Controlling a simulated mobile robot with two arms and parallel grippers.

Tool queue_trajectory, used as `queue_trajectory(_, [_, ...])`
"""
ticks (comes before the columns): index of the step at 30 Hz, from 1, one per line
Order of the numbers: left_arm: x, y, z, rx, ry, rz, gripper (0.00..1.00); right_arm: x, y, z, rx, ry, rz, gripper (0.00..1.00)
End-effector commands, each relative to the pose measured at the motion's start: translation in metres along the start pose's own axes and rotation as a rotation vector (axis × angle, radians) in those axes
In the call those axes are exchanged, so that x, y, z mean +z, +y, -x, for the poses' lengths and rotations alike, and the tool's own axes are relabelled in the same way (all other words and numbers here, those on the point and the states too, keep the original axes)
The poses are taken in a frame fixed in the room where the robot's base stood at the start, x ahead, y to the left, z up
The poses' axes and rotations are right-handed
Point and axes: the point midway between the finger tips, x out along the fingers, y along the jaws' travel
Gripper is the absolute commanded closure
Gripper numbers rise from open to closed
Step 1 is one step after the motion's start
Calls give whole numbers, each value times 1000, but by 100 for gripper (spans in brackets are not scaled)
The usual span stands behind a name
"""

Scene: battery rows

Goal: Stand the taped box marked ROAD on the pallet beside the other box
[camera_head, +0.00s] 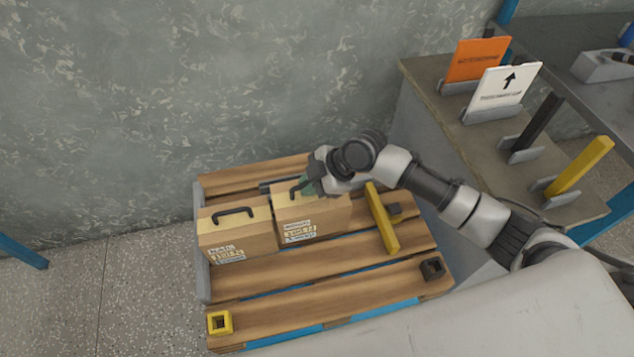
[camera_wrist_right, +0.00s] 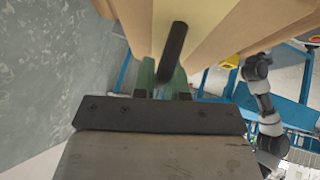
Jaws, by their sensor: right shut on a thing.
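Two taped cardboard boxes with black handles and white labels are at the pallet (camera_head: 330,303). The left box (camera_head: 236,240) stands upright near the pallet's left edge. The right box (camera_head: 312,215) is upright close beside it. The label print is too small to read surely. My right gripper (camera_head: 306,186) is above the right box, its green fingers shut on that box's handle. In the right wrist view the handle (camera_wrist_right: 173,52) lies between the fingers. I cannot tell whether this box rests on the slats or hangs just above them. My left gripper is not seen in the head view.
A yellow bar (camera_head: 382,218) lies on the pallet right of the boxes. A yellow square socket (camera_head: 219,322) and a dark one (camera_head: 432,268) sit at its front. A bench at right holds an orange sign (camera_head: 476,58), a white arrow sign (camera_head: 503,86) and bars in holders. The front slats are mostly clear.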

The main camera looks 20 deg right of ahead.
Motion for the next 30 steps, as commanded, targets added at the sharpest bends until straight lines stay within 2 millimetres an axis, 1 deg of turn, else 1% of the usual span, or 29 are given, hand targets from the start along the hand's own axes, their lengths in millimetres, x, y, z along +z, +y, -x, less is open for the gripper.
queue_trajectory(4, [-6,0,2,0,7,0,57,9,-4,-13,2,4,-1,100])
queue_trajectory(6, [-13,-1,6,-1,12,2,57,14,-6,-21,3,4,-2,100])
queue_trajectory(8, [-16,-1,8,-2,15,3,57,18,-7,-25,3,3,0,100])
queue_trajectory(18, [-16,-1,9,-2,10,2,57,20,-8,-27,5,3,2,100])
queue_trajectory(19, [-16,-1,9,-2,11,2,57,22,-10,-28,-1,-1,-1,86])
queue_trajectory(21, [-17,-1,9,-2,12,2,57,22,-10,-28,-1,-1,-1,75])
queue_trajectory(24, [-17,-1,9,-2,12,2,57,22,-10,-28,-1,-1,-1,62])
queue_trajectory(30, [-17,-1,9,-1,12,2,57,22,-10,-28,-1,-1,-1,62])
